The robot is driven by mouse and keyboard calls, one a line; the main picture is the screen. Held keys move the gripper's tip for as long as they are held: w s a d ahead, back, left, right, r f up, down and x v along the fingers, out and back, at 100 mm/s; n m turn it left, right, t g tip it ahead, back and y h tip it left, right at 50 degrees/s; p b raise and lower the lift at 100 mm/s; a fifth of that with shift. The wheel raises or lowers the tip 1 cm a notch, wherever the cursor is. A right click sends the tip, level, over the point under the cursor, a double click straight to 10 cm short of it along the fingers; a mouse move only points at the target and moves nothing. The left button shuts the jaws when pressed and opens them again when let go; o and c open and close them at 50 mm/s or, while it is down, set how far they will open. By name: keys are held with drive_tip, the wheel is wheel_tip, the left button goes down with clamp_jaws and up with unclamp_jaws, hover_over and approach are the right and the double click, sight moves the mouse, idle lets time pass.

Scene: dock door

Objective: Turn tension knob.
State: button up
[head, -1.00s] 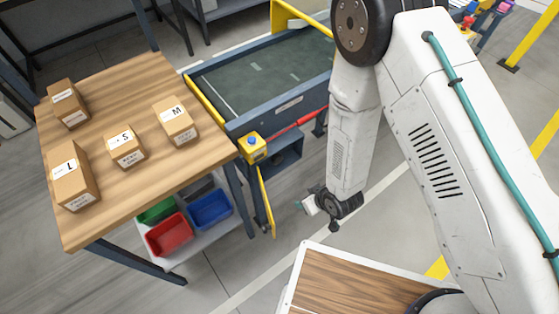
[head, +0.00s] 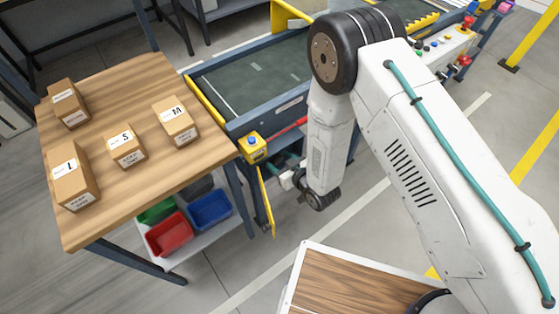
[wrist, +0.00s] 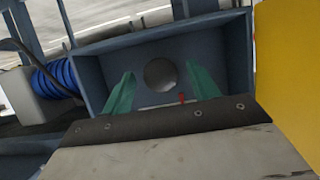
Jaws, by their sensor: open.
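The tension knob (wrist: 160,73) is a round grey disc on the back wall of a blue-grey open box (wrist: 228,50) in the wrist view. My gripper (wrist: 161,82) is open, with one green finger left of the knob and one right of it in the picture. The fingers reach into the box opening; I cannot tell whether they are level with the knob or short of it. A small red mark (wrist: 182,97) shows below the knob. In the head view my gripper (head: 277,170) is at the conveyor's underside, and the knob is hidden.
A yellow panel (wrist: 290,80) stands close on the right in the wrist view; a blue coil (wrist: 57,80) is left. In the head view, the conveyor (head: 250,75) stands beside a wooden table (head: 95,165) with boxes. A yellow button box (head: 252,147) is just above my gripper.

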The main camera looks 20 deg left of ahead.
drive_tip(key=shift+w+a+f, duration=0.1)
drive_tip(key=shift+w+a, duration=0.05)
drive_tip(key=shift+a, duration=0.15)
drive_tip(key=c, duration=1)
drive_tip(key=shift+o, duration=0.2)
